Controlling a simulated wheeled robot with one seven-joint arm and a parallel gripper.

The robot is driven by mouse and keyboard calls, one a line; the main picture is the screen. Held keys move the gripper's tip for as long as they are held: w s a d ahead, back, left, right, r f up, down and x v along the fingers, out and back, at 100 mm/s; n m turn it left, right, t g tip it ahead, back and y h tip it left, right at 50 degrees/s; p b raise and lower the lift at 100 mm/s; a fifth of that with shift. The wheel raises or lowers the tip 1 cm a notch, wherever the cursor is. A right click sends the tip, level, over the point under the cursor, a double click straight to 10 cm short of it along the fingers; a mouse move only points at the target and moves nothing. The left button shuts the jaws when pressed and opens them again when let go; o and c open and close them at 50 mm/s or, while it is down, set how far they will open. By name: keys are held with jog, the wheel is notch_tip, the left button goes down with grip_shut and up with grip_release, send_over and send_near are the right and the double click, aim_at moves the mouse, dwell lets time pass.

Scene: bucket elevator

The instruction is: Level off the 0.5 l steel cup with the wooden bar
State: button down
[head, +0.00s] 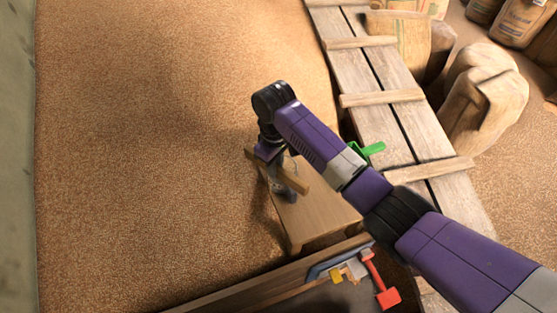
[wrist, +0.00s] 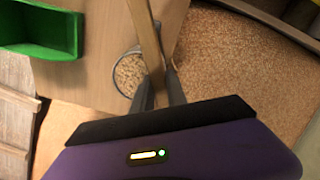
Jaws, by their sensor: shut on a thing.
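The steel cup (wrist: 127,76) stands on the wooden stand in the wrist view, filled with grain. Its right part is hidden behind the wooden bar and a finger. My gripper (wrist: 160,80) is shut on the wooden bar (wrist: 147,35), which passes over the cup's right side in the picture. I cannot tell whether the bar touches the rim. In the head view the bar (head: 292,180) lies slanted below my wrist, above the stand, and the cup is mostly hidden behind the gripper and bar.
The small wooden stand (head: 318,215) sits on the grain. A plank walkway (head: 405,125) and sacks (head: 483,95) are at right. Red and yellow tools (head: 386,297) sit at the lower edge.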

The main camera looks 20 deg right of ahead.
jog(key=shift+s+a+r+p, duration=0.3)
jog(key=shift+a+r+p, duration=0.25)
jog(key=shift+r+p, duration=0.15)
jog(key=shift+s+a+r+p, duration=0.35)
jog(key=shift+a+r+p, duration=0.2)
jog(key=shift+r+p, duration=0.15)
jog(key=shift+s+a+r+p, duration=0.3)
jog(key=shift+a+r+p, duration=0.3)
jog(key=shift+r, duration=0.2)
jog(key=shift+r, duration=0.1)
